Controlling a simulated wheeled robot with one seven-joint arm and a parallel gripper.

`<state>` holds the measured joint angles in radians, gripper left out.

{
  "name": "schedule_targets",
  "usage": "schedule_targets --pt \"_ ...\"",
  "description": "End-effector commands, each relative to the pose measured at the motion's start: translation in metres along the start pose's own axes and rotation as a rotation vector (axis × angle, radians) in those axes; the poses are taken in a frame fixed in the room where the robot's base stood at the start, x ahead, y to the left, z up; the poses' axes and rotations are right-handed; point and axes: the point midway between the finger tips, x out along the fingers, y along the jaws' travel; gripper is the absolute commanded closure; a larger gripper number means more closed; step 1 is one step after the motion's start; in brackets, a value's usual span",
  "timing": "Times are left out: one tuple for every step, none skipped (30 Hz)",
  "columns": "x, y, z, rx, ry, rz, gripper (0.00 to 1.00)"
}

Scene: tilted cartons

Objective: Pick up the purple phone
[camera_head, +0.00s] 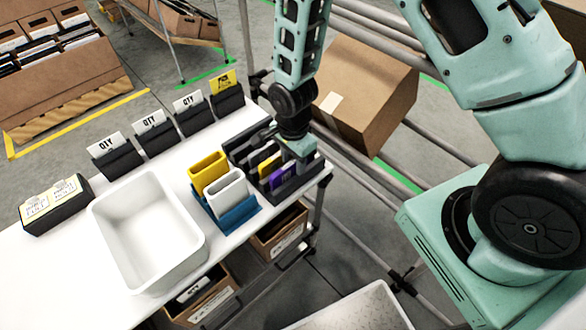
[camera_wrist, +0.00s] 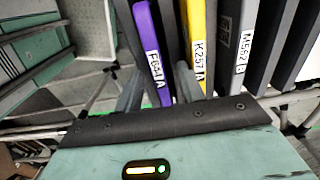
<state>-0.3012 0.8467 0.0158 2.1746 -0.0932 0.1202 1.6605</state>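The purple phone (camera_head: 283,177) stands upright in a dark slotted rack (camera_head: 300,186) at the right end of the white table. In the wrist view the purple phone (camera_wrist: 149,45) carries a white label, with a yellow phone (camera_wrist: 197,35) to its right. My gripper (camera_head: 299,150) points down over the rack and partly hides it. In the wrist view its two fingers (camera_wrist: 157,82) are apart, one at each side of the purple phone's near end. I cannot tell whether either finger touches it.
Dark and grey phones fill other rack slots close by. Left of the rack, a yellow and a white bin (camera_head: 226,187) sit in a blue holder (camera_head: 228,218). An empty white tray (camera_head: 150,230) lies further left. A tilted carton (camera_head: 365,95) rests on rails behind.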

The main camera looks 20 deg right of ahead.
Motion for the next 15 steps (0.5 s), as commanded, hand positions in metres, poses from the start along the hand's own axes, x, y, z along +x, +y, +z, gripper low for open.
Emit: schedule_targets --pt "-0.0001 0.0000 0.0000 0.000 0.000 0.000 0.64" --pt "-0.0001 0.0001 0.0000 0.000 0.000 0.000 0.72" --pt "-0.0001 0.0001 0.0000 0.000 0.000 0.000 0.83" --pt "-0.0002 0.0001 0.0000 0.000 0.000 0.000 0.92" --pt "-0.0002 0.0001 0.0000 0.000 0.000 0.000 1.00" --pt "-0.0002 0.0001 0.0000 0.000 0.000 0.000 1.00" --pt "-0.0002 0.0001 0.0000 0.000 0.000 0.000 1.00" --pt "-0.0003 0.0002 0.0000 0.000 0.000 0.000 1.00" --pt "-0.0005 0.0000 0.0000 0.000 0.000 0.000 1.00" --pt "-0.0005 0.0000 -0.0001 0.000 0.000 0.000 1.00" --pt "-0.0005 0.0000 -0.0001 0.000 0.000 0.000 1.00" --pt "-0.0005 0.0000 0.0000 0.000 0.000 0.000 1.00" --pt "-0.0006 0.0000 0.0000 0.000 0.000 0.000 1.00" --pt "-0.0007 0.0000 -0.0001 0.000 0.000 0.000 1.00" --pt "-0.0013 -0.0001 -0.0001 0.000 0.000 0.000 1.00"
